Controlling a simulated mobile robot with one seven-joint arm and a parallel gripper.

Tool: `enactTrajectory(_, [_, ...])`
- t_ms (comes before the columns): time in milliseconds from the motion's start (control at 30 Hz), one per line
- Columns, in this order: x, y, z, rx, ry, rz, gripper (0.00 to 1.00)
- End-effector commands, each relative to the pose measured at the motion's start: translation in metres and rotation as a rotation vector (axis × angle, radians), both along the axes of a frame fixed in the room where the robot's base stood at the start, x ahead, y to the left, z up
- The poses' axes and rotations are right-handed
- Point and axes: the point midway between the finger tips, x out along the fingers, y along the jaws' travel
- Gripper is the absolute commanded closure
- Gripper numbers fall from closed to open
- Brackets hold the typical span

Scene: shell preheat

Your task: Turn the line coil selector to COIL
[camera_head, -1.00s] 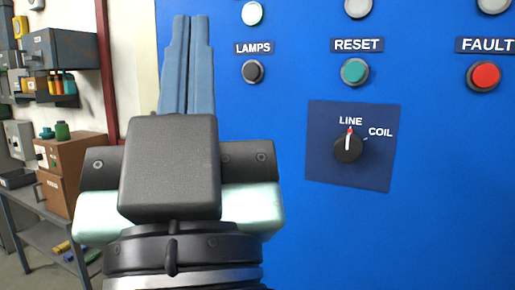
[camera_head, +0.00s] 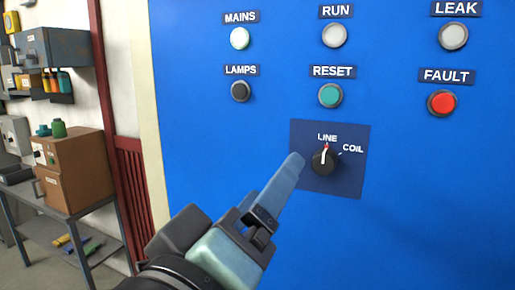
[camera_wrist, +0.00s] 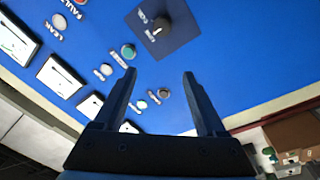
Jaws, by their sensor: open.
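The line coil selector (camera_head: 324,161) is a black round knob with a white pointer line on a dark blue plate (camera_head: 352,183). Its pointer is at the red mark under LINE; COIL is to the upper right. It also shows at the top of the wrist view (camera_wrist: 158,27). My gripper (camera_head: 293,166) reaches up from the lower left, its fingertips just left of the knob in the head view. In the wrist view my gripper (camera_wrist: 159,75) has its fingers apart with nothing between them. The knob lies beyond the fingertips there. I see no contact.
Above the plate are the RESET button (camera_head: 330,95), LAMPS button (camera_head: 241,90) and red FAULT button (camera_head: 442,103). The blue panel right of and below the plate is bare. A shelf with brown boxes (camera_head: 82,165) stands at the left.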

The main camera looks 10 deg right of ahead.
Motion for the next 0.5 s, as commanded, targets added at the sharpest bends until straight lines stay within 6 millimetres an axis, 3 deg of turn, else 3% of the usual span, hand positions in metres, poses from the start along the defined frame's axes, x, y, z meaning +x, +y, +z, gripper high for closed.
enactTrajectory(233, [-0.010, -0.013, -0.014, -0.044, 0.157, -0.113, 0.27])
enactTrajectory(500, [0.024, -0.043, -0.012, -0.044, 0.158, -0.115, 0.27])
